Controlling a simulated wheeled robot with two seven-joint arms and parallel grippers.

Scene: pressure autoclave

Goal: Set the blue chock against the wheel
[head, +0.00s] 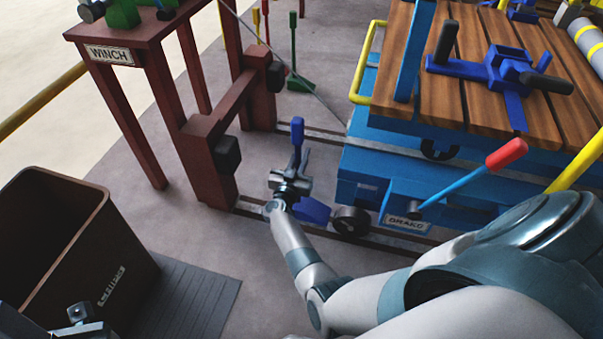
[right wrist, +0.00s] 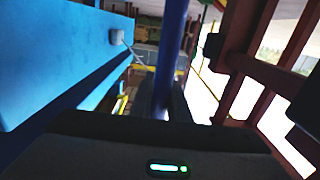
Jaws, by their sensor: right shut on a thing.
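The blue chock (head: 312,210) has a wedge low by the rail and an upright blue post (head: 297,132). My right gripper (head: 293,183) is shut on this post, which also stands in the middle of the right wrist view (right wrist: 172,50). The dark wheel (head: 350,220) of the blue cart (head: 365,180) is just right of the wedge. The wedge points toward the wheel; I cannot tell whether they touch. Part of what looks like my left gripper (head: 80,318) shows at the lower left corner, its fingers unclear.
A dark red winch frame (head: 205,135) with black buffers stands left of the chock. A red-tipped brake lever (head: 506,153) sticks out of the cart's front. A brown bin (head: 75,250) stands at the lower left. Rails (head: 390,242) run under the cart.

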